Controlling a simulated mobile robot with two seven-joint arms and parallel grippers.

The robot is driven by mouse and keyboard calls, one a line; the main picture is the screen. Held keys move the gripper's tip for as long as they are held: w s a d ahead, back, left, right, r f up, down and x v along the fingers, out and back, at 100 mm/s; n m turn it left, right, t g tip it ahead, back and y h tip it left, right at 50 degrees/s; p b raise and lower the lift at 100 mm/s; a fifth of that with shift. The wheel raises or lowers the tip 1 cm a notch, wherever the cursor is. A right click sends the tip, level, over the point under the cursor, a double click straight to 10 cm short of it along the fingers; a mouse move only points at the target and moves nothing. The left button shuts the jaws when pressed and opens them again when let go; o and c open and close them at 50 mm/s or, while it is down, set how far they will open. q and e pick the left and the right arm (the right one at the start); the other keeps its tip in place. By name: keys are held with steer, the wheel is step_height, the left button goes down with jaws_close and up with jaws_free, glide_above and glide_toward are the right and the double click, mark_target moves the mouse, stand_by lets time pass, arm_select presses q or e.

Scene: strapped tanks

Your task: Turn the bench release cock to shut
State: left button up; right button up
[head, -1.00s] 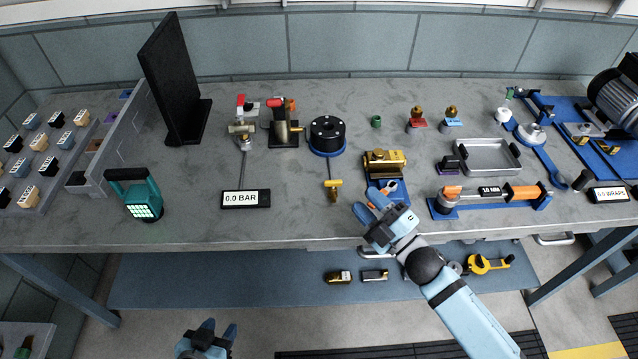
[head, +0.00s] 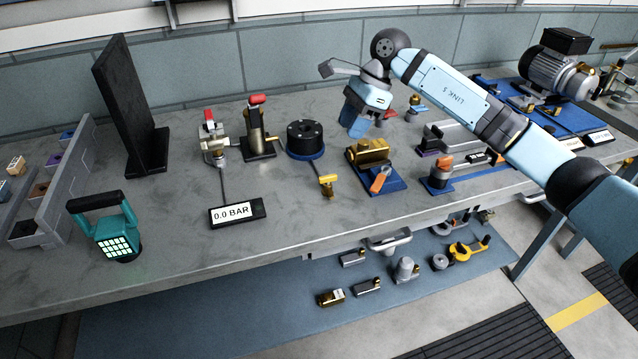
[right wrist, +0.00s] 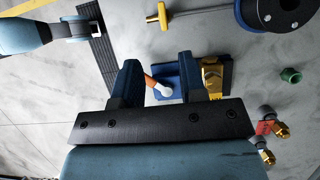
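A brass valve body (head: 370,151) with an orange lever (head: 381,179) sits on a blue base plate (head: 398,186) near the bench's front edge. I take it to be the release cock; no label confirms it. My right gripper (head: 355,122) is above and behind it, clear of it. In the right wrist view the gripper (right wrist: 158,88) is open and empty. The orange lever with its pale tip (right wrist: 160,87) shows between the fingers, beyond them, with the brass body (right wrist: 212,76) partly behind one finger. My left gripper (right wrist: 80,26) seems to show at that view's upper left, its fingers unclear.
A display (head: 238,213) reads 0.0 BAR. A yellow T-handle (head: 327,183) and a black round unit (head: 304,139) stand left of the valve. Red-handled fittings (head: 257,130) are farther left.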

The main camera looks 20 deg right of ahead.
mark_target(329, 176)
steer(key=x, duration=0.8)
steer(key=d+x, duration=0.1)
steer(key=x, duration=0.4)
steer(key=shift+w+f, duration=0.15)
steer(key=shift+f, duration=0.15)
jaws_close()
